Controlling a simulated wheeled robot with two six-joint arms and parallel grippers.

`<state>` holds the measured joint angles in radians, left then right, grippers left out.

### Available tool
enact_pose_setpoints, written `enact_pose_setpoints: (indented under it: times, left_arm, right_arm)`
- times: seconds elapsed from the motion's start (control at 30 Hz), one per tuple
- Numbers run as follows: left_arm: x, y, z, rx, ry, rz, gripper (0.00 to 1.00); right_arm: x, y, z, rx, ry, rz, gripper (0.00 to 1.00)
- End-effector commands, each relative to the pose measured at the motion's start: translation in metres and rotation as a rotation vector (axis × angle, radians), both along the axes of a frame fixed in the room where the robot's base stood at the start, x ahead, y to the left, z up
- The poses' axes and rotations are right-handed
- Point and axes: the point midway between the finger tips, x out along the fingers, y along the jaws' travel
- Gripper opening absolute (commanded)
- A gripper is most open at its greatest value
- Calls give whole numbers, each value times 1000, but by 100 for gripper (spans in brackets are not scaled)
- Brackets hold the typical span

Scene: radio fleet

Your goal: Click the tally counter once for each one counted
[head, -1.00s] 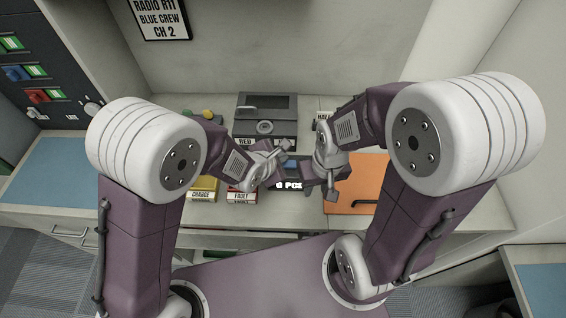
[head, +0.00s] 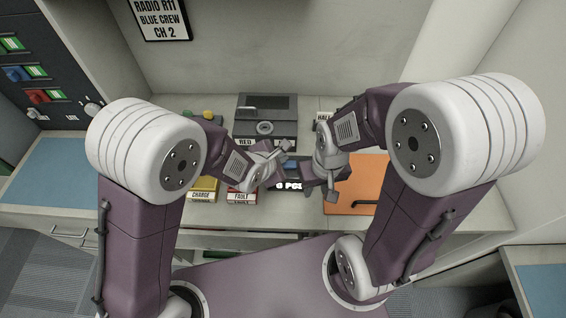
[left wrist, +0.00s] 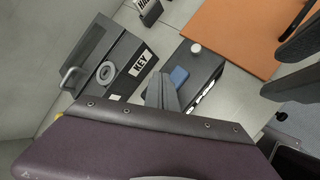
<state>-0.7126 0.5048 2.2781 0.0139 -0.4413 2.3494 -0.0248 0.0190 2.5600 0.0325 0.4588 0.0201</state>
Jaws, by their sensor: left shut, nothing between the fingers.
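A dark box (left wrist: 208,75) with a white knob, a blue patch and white lettering on its front appears to be the tally counter. In the head view the box (head: 291,173) is partly hidden behind my grippers, and its lettering is only partly readable. My left gripper (head: 286,146) is shut and empty over the box's left side. In the left wrist view its fingertips (left wrist: 161,78) are close together beside the blue patch; I cannot tell whether they touch the box. My right gripper (head: 332,195) hangs by the box's right side; its finger gap is unclear.
A dark case (head: 266,107) with a round dial stands behind. An orange board (head: 366,171) with a dark handle lies at right. Yellow and red trays labelled CHARGE (head: 202,191) and FAULT (head: 242,195) sit front left. A wall sign (head: 160,18) reads RADIO R11 BLUE CREW CH 2.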

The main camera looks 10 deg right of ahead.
Motion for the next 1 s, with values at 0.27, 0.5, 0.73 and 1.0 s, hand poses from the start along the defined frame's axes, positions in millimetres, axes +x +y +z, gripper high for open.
enact_pose_setpoints:
  times: [0.27, 0.5, 0.73, 1.0]
  left_arm:
    - [0, 0, 0, 0, 0, 0, 0]
    - [0, 0, 0, 0, 0, 0, 0]
    - [0, 0, -8, 0, 0, 0, 0]
    - [0, 0, -8, 0, 0, 0, 0]
  right_arm:
    - [0, 0, 0, 0, 0, 0, 33]
    - [0, 0, 0, 0, 0, 0, 33]
    - [0, 0, -9, 0, 0, 0, 33]
    - [0, 0, -9, 0, 0, 0, 33]
